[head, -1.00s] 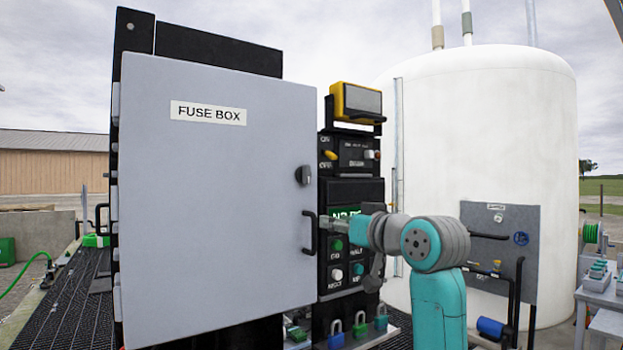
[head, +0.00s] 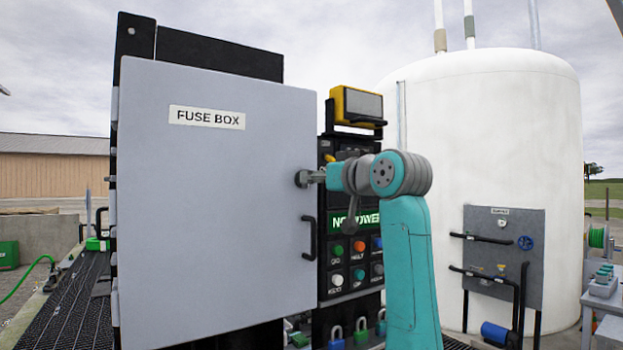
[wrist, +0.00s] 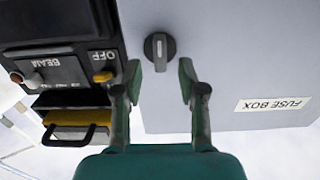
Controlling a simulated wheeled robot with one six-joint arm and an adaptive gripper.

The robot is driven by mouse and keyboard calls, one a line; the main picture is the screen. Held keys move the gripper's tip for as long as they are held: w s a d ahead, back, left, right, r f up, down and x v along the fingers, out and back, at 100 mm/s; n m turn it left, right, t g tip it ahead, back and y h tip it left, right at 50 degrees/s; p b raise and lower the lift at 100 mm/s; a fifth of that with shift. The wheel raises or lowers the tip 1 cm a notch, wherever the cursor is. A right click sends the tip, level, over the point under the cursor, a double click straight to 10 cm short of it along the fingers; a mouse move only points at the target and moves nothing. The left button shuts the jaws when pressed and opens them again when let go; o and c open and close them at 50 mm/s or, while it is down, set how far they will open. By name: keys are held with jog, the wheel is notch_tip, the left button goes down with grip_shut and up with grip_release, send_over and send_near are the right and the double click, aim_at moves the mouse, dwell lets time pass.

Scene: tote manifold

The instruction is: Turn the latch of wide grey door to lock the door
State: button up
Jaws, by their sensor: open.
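The wide grey door (head: 215,220) of the fuse box faces me and looks shut, with a "FUSE BOX" label near its top. Its round dark latch (head: 301,179) sits near the right edge, above a black bar handle (head: 309,238). In the wrist view the latch (wrist: 159,47) shows its raised grip in line with the picture's vertical. My gripper (head: 312,177) is at the latch in the head view. In the wrist view my gripper (wrist: 160,75) is open, its fingers to either side of the latch's line. I cannot tell whether they touch it.
A black control panel (head: 349,270) with coloured buttons and a lit green display stands right of the door. A yellow-framed box (head: 357,103) sits above it. Padlocks (head: 361,330) hang below. A white tank (head: 480,150) stands behind.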

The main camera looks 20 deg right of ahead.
jog(key=shift+x, duration=1.3)
jog(key=shift+c, duration=0.3)
grip_shut()
jog(key=n, duration=0.4)
jog(key=shift+a+n, duration=0.1)
jog(key=shift+n, duration=0.3)
jog(key=shift+s+a+f+n, duration=0.1)
jog(key=shift+f+n, duration=0.05)
jog(key=shift+n, duration=3.15)
jog(key=shift+a+f+n, duration=0.1)
jog(key=shift+n, duration=3.2)
